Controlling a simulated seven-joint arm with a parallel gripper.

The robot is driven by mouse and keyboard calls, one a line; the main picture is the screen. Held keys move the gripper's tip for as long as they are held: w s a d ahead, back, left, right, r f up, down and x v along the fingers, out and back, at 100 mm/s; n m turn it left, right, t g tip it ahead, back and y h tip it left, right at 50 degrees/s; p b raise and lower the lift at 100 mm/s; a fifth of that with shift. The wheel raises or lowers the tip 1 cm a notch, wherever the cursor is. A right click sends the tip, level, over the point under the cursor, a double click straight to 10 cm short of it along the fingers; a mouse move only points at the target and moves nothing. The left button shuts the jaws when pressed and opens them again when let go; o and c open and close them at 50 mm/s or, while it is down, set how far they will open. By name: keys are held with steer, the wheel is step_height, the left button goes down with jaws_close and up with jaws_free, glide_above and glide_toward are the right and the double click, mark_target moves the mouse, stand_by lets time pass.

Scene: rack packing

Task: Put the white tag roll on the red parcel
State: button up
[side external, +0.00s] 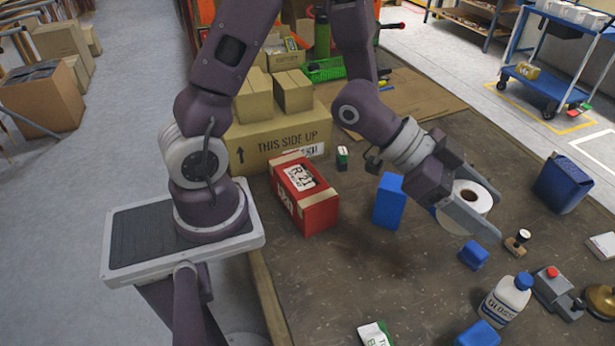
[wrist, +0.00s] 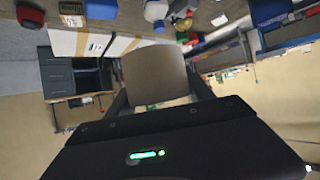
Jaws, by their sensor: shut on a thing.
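The white tag roll (side external: 471,199) is held between the fingers of my gripper (side external: 466,213), above the right part of the table. Its round end with the dark core hole faces up in the side external view. In the wrist view the roll (wrist: 154,76) sits between the two fingers, with its plain side showing. The red parcel (side external: 305,195), with pale tape and a label on top, stands on the table to the left of my gripper, near the table's left edge. Its top carries nothing.
A tall blue box (side external: 389,201) stands between the parcel and my gripper. A large cardboard box (side external: 277,143) with smaller boxes on it is behind the parcel. A white bottle (side external: 505,300), a small blue block (side external: 473,256) and a dark blue container (side external: 562,183) are at right.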

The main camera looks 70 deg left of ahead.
steer(key=w+a+r+n+t+y, duration=0.3)
steer(key=w+a+n+t+y, duration=0.1)
steer(key=w+a+n+y, duration=0.55)
steer(key=a+n+g+y, duration=0.1)
steer(key=a+n+y, duration=0.3)
steer(key=a, duration=0.2)
steer(key=n+g+y, duration=0.7)
steer(key=n+g, duration=0.7)
steer(key=n, duration=0.2)
glide_above(316, 183)
step_height(316, 183, down, 2)
step_height(316, 183, down, 15)
steer(key=shift+d+f, duration=0.1)
steer(key=shift+f, duration=0.1)
steer(key=shift+f+m, duration=0.2)
steer(key=shift+m, duration=0.05)
